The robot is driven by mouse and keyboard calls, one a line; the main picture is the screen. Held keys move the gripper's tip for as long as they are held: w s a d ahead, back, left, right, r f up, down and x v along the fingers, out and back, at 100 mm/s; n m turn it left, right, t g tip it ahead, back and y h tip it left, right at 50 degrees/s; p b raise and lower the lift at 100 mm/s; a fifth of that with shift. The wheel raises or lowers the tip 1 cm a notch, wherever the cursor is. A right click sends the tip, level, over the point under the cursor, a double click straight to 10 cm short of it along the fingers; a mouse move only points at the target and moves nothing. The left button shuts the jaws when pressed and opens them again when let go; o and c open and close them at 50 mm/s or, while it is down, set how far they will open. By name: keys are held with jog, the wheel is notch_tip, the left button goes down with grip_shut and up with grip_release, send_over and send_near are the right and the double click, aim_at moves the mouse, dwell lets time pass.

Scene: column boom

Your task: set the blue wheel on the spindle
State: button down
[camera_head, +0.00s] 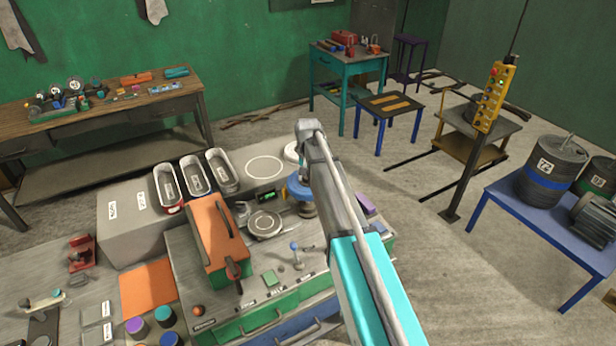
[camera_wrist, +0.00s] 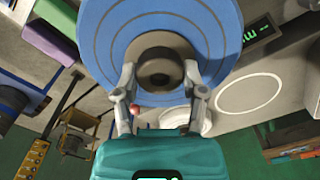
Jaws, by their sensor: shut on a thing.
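The blue wheel (camera_wrist: 105,45) fills the upper middle of the wrist view, with dark rings on its face and a grey hub with a dark centre. My gripper (camera_wrist: 159,72) has one finger on each side of this hub and is shut on it. In the head view the blue wheel (camera_head: 299,188) shows at the end of my arm, above the back right of the bench; my gripper is mostly hidden there by the arm. I cannot make out the spindle for certain; whether the wheel touches anything below is hidden.
A round grey plate (camera_head: 264,224) and a green-lit display (camera_head: 266,196) are left of the wheel. An orange box (camera_head: 211,238) and several oval tins (camera_head: 194,176) stand farther left. A small blue-topped lever (camera_head: 297,256) stands in front. A white ring marking (camera_head: 265,157) lies behind on clear surface.

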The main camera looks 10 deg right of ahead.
jog(key=shift+f+b, duration=3.5)
jog(key=shift+f, duration=0.15)
jog(key=shift+f, duration=0.2)
jog(key=shift+c, duration=0.4)
grip_release()
jog(key=shift+s, duration=0.1)
jog(key=shift+o, duration=0.4)
jog(key=shift+r, duration=0.15)
jog(key=shift+r+p, duration=3.65)
